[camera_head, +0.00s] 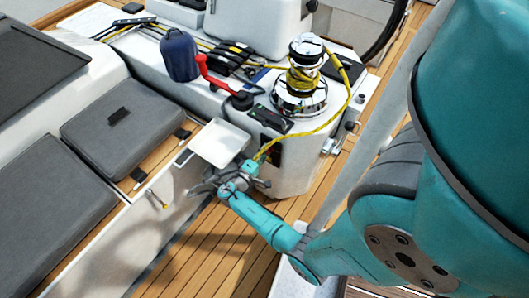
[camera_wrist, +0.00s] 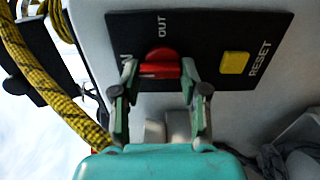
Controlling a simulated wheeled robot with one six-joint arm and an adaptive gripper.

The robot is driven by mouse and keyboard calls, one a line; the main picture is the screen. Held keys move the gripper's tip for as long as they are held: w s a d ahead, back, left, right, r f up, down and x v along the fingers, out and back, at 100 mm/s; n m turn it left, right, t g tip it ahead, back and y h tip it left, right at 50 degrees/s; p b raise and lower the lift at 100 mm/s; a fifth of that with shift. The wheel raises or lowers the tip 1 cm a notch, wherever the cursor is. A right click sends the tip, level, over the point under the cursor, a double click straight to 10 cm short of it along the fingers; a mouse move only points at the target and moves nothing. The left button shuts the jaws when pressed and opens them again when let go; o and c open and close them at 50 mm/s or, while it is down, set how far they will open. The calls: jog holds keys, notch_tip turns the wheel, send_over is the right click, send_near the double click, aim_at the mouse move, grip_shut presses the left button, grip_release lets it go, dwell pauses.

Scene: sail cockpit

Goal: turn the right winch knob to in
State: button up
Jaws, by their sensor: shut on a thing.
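The red winch knob (camera_wrist: 160,68) sits on a black panel (camera_wrist: 205,28) in the wrist view. Its raised bar lies roughly level across the picture, between my two fingertips. The word OUT is above it; at its left only an N shows, the rest of that label hidden by a finger. My gripper (camera_wrist: 159,75) is shut on the knob, one finger on each side. In the head view my gripper (camera_head: 240,178) is at the white winch pedestal (camera_head: 297,172), and the knob is not clearly visible there.
A yellow RESET button (camera_wrist: 235,62) sits right of the knob. A yellow rope (camera_wrist: 40,80) hangs at the left and runs from the chrome winch (camera_head: 300,98) above. A white tray (camera_head: 220,143) juts out close to my gripper. Wooden deck is clear below.

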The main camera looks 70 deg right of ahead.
jog(key=o, duration=1.1)
jog(key=shift+o, duration=0.2)
jog(key=shift+w+a, duration=0.1)
jog(key=shift+a, duration=0.05)
jog(key=v, duration=1.1)
jog(key=shift+a, duration=0.35)
jog(key=shift+f, duration=0.1)
